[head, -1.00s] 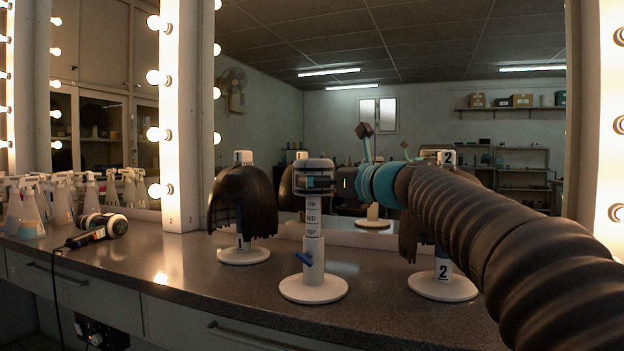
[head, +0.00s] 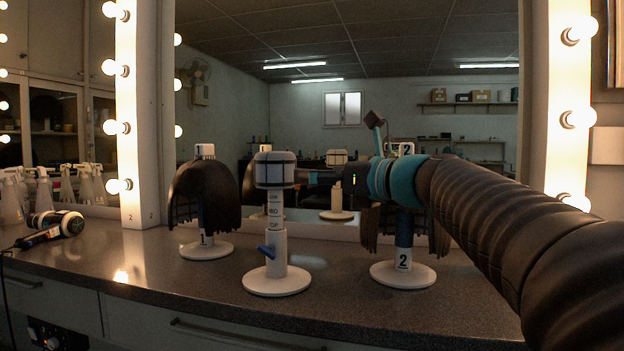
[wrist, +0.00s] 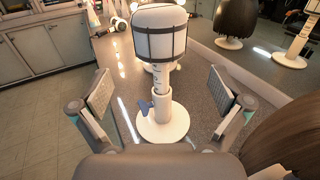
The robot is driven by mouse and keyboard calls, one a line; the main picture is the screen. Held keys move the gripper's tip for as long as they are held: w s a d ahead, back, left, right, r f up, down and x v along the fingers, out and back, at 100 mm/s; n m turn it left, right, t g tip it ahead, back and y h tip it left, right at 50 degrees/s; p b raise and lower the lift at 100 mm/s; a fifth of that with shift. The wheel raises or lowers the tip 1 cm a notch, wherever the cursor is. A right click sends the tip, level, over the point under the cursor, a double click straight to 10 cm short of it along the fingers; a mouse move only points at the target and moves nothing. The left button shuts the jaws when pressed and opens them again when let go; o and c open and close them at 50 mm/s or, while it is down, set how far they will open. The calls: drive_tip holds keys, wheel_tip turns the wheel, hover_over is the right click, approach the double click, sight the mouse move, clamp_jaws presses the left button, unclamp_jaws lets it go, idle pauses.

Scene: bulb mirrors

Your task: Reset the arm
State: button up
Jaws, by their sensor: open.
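A white stand (head: 277,270) with a pole marked in levels and a blue lever (head: 267,250) is upright on the counter. On its top is a white rounded head block with dark bands (head: 275,168), bare of any wig. My gripper (head: 308,177) is just right of this block in the head view. The wrist view shows my gripper (wrist: 160,100) open and empty, its two pads wide apart, with the stand standing beyond and between them. No contact with the stand shows. A dark wig (head: 203,190) hangs on stand 1 at left. A brown wig (head: 438,235) on stand 2 is partly hidden by my arm.
The grey counter (head: 130,262) runs along a lit mirror. Stand 2's base (head: 403,275) is close under my arm. The counter's front edge is clear.

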drive_tip(key=s+f+n+g+h, duration=0.25)
drive_tip(key=s+f+n, duration=0.35)
drive_tip(key=f, duration=0.4)
drive_tip(key=s+f+n+g+h, duration=0.2)
drive_tip(key=s+f+n+h, duration=0.1)
drive_tip(key=s+f+n, duration=0.5)
drive_tip(key=s+d+f+n+g+h, duration=0.1)
drive_tip(key=s+d+f+n+h, duration=0.1)
drive_tip(key=s+d+f+n, duration=0.1)
drive_tip(key=s+d+f+n+g+h, duration=0.1)
drive_tip(key=s+d+f+n+h, duration=0.1)
drive_tip(key=s+f+n, duration=0.4)
drive_tip(key=s+d+f+n+g+h+p, duration=0.1)
drive_tip(key=s+d+f+n, duration=0.3)
drive_tip(key=f, duration=0.7)
drive_tip(key=shift+s+f+h, duration=0.25)
drive_tip(key=shift+s+h, duration=0.6)
drive_tip(key=shift+s, duration=0.1)
drive_tip(key=shift+d, duration=0.1)
